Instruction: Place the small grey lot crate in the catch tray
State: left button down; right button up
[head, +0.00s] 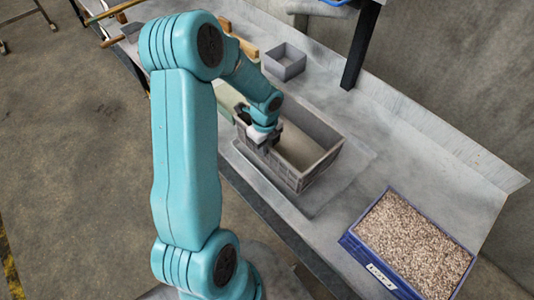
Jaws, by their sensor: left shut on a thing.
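The grey lot crate (318,167) is an open, ribbed-walled box in the middle of the head view. It looks upright and empty. A pale, shallow flat tray (352,158), which looks like the catch tray, shows around and beneath it. I cannot tell whether the crate rests on the tray or hangs just above it. My left gripper (263,142) is at the crate's near-left wall and shut on its rim. The fingertips are partly hidden by the wrist and wall. My right gripper is not in view.
A blue crate (350,243) full of grain stands at the right on the grey bench. A small open grey box (284,62) sits at the back, beside a wooden block (243,45). A dark post (360,48) rises behind. Bare bench lies between the tray and the blue crate.

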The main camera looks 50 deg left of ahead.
pick_arm(q)
notch_tip(320, 180, down, 5)
jog(key=shift+w+r, duration=0.1)
jog(key=shift+w, duration=0.05)
jog(key=shift+w+a, duration=0.1)
jog(key=shift+w, duration=0.05)
jog(key=shift+f, duration=0.2)
jog(key=shift+f+b, duration=0.1)
jog(key=shift+b, duration=0.2)
jog(key=c, duration=1.1)
grip_release()
notch_tip(320, 180, up, 12)
jog(key=shift+r, duration=0.2)
